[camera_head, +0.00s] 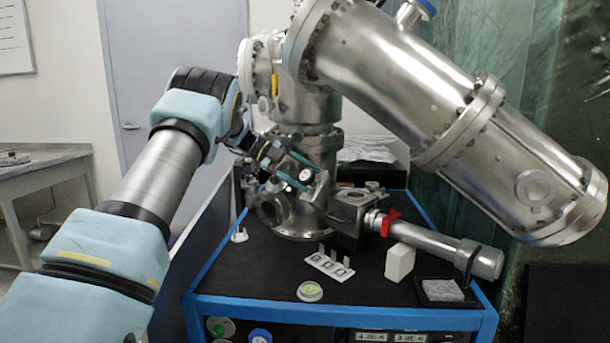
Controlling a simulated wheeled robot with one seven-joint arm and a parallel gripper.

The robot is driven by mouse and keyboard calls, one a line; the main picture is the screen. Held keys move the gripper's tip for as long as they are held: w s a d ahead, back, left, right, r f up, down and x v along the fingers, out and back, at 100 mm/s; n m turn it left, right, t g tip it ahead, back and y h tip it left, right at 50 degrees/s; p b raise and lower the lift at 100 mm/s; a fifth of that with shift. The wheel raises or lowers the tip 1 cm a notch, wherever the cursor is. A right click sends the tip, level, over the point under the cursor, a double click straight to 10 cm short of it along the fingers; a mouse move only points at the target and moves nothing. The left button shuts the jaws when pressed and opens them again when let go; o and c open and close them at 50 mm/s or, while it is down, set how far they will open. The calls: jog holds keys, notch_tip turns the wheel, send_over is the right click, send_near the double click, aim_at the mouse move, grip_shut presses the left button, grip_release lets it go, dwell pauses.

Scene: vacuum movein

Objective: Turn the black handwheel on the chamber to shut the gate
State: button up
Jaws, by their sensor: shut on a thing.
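The steel chamber (318,150) stands upright at the middle of the bench. My gripper (297,172) is in front of the chamber's left side, with its teal fingers closed at the handwheel. The black handwheel (305,174) is small here and mostly covered by the fingers; a pale round face shows at its middle. The fingers appear to hold it, but its turn angle cannot be read. The gate itself is not visible inside the metal housing.
A large steel cylinder (400,75) slants across the upper right. A steel rod (440,245) with a red clamp (390,222) extends to the right. A white block (400,262), a labelled white holder (330,265) and a round level (310,291) sit on the blue-edged bench (330,311).

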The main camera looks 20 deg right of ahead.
dwell(0.5)
jog(key=o, duration=1.4)
jog(key=shift+c, duration=0.2)
